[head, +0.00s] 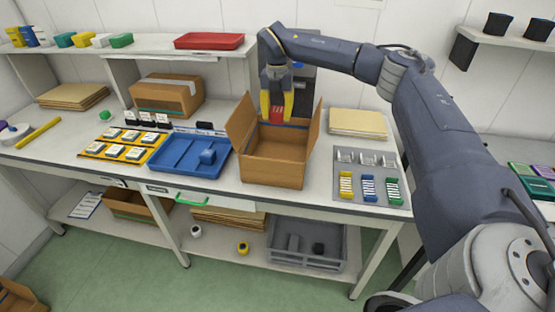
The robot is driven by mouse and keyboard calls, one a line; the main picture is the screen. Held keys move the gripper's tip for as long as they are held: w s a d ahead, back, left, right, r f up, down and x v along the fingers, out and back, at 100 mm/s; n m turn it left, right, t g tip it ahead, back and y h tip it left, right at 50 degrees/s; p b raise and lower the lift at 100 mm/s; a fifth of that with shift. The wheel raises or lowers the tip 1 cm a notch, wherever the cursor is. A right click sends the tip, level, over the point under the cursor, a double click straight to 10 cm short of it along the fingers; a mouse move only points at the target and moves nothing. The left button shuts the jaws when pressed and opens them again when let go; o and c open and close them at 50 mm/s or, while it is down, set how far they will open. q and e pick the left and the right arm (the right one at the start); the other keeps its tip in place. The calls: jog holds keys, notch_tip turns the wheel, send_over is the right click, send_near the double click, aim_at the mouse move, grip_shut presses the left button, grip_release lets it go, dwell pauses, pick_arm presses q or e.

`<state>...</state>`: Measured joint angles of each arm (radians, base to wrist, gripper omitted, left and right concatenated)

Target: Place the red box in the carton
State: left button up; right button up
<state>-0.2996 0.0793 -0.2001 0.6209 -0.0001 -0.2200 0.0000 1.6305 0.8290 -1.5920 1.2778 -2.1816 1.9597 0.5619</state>
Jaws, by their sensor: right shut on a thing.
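The open carton (272,172) stands on the middle of the bench with its flaps up. My right gripper (277,112) points down over the carton's opening and is shut on the red box (277,116). The red box shows between the yellow fingers, at the level of the carton's flaps. I cannot tell how far the box is above the carton's floor, which is hidden by the front wall. My left gripper is not in the head view.
A blue tray (176,170) with a blue box is left of the carton. A grey tray (396,200) with small colored items is at its right. A closed carton (166,95) and flat cardboard (358,122) lie farther back. A shelf with a red tray (209,40) runs behind.

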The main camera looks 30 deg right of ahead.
notch_tip(320, 180, down, 18)
jog(key=shift+f, duration=0.25)
dwell(0.5)
jog(key=shift+f, duration=0.15)
jog(key=o, duration=1.1)
notch_tip(320, 180, up, 12)
jog(key=shift+r, duration=0.15)
